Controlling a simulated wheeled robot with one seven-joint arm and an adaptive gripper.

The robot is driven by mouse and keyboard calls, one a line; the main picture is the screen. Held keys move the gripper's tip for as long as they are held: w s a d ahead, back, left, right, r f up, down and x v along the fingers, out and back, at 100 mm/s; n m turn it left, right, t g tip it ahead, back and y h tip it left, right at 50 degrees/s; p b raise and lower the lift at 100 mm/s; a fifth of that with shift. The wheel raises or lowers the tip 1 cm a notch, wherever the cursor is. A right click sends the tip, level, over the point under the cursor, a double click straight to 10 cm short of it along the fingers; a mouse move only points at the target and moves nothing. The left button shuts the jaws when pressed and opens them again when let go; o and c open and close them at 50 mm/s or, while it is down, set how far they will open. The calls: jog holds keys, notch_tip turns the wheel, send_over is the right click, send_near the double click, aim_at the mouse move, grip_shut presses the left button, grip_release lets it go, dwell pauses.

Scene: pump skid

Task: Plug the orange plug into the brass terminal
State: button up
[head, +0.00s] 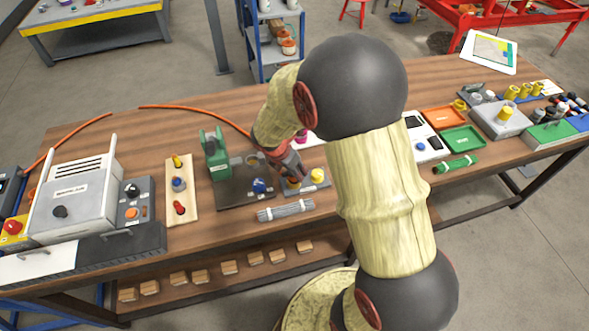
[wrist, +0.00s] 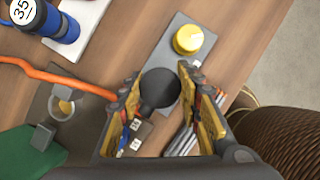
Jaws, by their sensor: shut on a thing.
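My gripper (head: 286,164) is low over the small grey terminal plate (head: 322,188) at the middle of the bench. Its two fingers (wrist: 162,103) are shut on the orange plug (head: 293,182). In the wrist view a dark round top (wrist: 160,87) shows between the fingers, and the orange cable (wrist: 70,80) comes in from the left. A yellow round terminal (head: 317,175) stands on the plate beside the plug, and it shows clear of the fingers in the wrist view (wrist: 188,39). I see no brass terminal under the plug; the plug's lower end is hidden, so I cannot tell whether it is seated.
A green pump part (head: 214,155) on a dark plate stands to the left, with a blue knob (head: 259,186) close to my gripper. A bundle of grey rods (head: 285,210) lies in front. Green and orange trays (head: 443,117) are to the right.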

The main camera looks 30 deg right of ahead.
jog(key=shift+f+b, duration=0.3)
jog(key=shift+f, duration=0.35)
jog(key=o, duration=1.4)
jog(key=v, duration=1.2)
